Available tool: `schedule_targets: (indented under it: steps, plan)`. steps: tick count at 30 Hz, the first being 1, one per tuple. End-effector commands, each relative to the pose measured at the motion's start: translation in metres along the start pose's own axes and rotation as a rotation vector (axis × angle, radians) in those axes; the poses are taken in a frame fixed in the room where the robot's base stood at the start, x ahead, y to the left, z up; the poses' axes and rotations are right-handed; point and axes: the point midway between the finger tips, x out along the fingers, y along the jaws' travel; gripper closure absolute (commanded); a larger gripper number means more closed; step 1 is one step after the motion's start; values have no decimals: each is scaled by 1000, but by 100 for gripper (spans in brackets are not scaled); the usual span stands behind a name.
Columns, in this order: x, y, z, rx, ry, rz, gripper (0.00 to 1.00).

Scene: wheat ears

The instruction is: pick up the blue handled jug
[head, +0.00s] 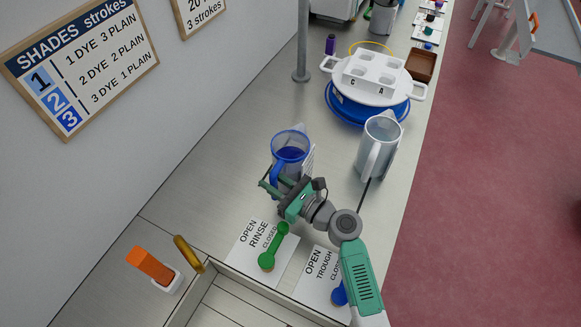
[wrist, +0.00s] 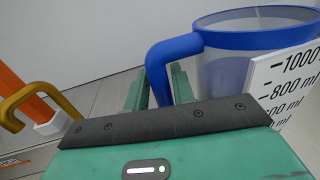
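The blue handled jug (head: 290,148) stands upright on the steel counter. It has a clear body, a blue rim and a blue handle, and a white volume scale shows beside it. In the wrist view the jug (wrist: 232,75) is at the upper right, with its handle (wrist: 158,70) toward the left. My gripper (head: 274,182) is at the jug's near side. In the wrist view my gripper (wrist: 158,88) is open, with one finger on each side of the handle's downward part. Small gaps seem to show beside the handle; contact cannot be told. The handle's lower end is hidden by the gripper body.
A white-grey jug (head: 380,147) stands to the right. Behind are a blue round base with a white handled tray (head: 375,78) and a metal post (head: 302,45). Green (head: 274,247) and blue (head: 340,294) levers, an orange block (head: 150,264) and a yellow spout (head: 187,252) are nearer.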

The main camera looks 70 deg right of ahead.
Motion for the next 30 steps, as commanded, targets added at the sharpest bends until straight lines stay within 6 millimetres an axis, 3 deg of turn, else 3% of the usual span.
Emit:
schedule_targets:
  steps: [1,3,4,17,30]
  plan:
    - [0,0,0,0,0,0,85]
    - [0,0,0,0,0,0,99]
    - [0,0,0,0,0,0,100]
    - [0,0,8,-2,-4,0,100]
    - [0,0,55,-5,-4,1,100]
